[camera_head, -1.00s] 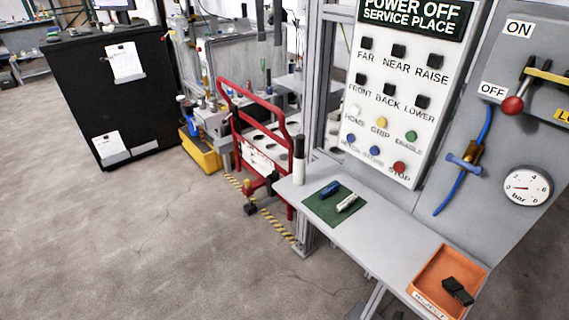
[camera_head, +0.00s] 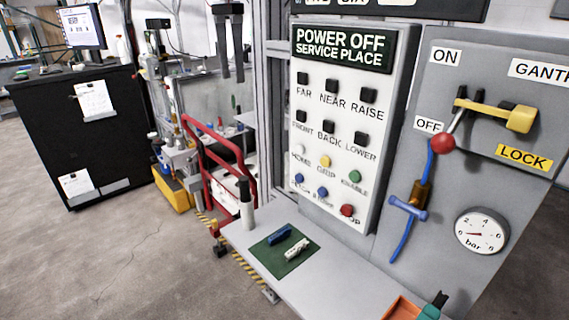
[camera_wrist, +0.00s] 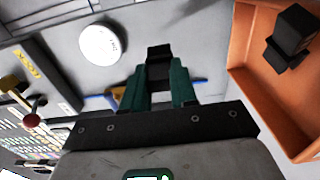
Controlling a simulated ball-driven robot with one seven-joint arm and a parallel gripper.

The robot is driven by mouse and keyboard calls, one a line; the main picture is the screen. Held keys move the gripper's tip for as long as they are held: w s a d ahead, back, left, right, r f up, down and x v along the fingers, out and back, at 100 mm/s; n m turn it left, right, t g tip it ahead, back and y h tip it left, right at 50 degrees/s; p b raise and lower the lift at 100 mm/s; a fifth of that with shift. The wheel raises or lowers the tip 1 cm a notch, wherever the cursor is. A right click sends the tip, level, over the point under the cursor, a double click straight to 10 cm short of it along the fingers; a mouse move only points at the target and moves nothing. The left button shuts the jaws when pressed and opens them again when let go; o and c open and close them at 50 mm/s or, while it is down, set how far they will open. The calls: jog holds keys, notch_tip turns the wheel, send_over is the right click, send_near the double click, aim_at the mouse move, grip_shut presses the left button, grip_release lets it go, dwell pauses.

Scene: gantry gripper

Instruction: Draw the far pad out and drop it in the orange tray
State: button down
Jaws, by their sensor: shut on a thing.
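My gripper (camera_wrist: 159,88) has teal fingers shut on a black pad (camera_wrist: 159,53), whose end sticks out past the fingertips. In the head view my gripper (camera_head: 430,311) shows only in part at the bottom right edge, above or beside the orange tray (camera_head: 399,308); I cannot tell its height. In the wrist view the orange tray (camera_wrist: 244,45) is at the right, with a dark pad (camera_wrist: 293,30) lying in it. The held pad appears left of the tray there. The gantry gripper's two dark jaws (camera_head: 228,50) hang at the upper middle of the head view.
A blue pad (camera_head: 280,235) and a white pad (camera_head: 297,249) lie on a green mat (camera_head: 272,262) on the grey shelf. A dark-topped white cylinder (camera_head: 247,205) stands at its left end. The control panel (camera_head: 340,125), red-knobbed lever (camera_head: 443,143) and gauge (camera_head: 481,231) are behind.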

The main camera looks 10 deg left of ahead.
jog(key=shift+f+b, duration=2.1)
jog(key=shift+f, duration=0.85)
jog(key=c, duration=0.8)
grip_release()
jog(key=b+v, duration=0.1)
jog(key=v, duration=0.9)
jog(key=shift+s+a+b, duration=0.2)
jog(key=shift+s+b, duration=0.1)
